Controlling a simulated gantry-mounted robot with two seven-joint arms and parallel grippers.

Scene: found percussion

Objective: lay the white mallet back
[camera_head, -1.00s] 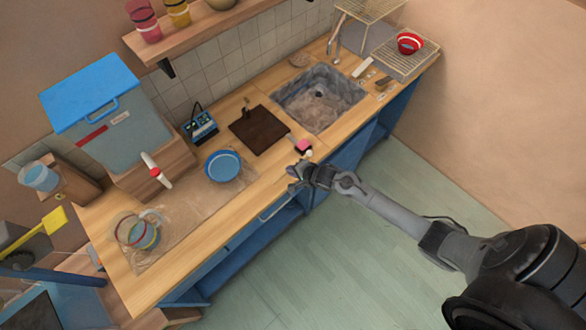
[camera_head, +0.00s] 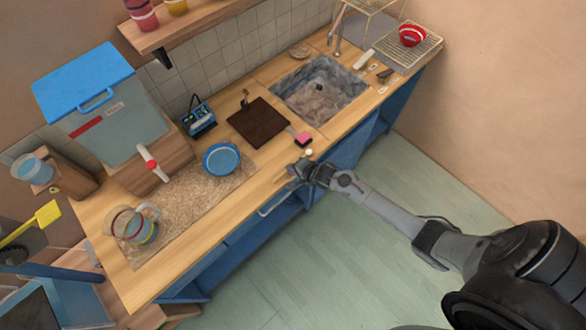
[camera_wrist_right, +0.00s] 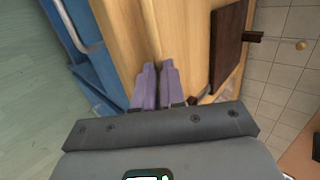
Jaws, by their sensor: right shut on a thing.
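My right gripper (camera_head: 296,169) is over the front edge of the wooden counter, shut on the white mallet. The mallet's small pale round head (camera_head: 309,152) shows just beyond the fingertips in the head view; its handle is mostly hidden. In the right wrist view the purple fingers (camera_wrist_right: 158,86) are close together above the counter edge, and the mallet cannot be made out between them. A pink mallet head (camera_head: 303,138) lies on the counter just behind, near the dark brown board (camera_head: 259,122). The board also shows in the wrist view (camera_wrist_right: 228,45). My left gripper is out of view.
The sink (camera_head: 318,92) is behind right. Bare counter (camera_head: 262,185) lies left of my gripper.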

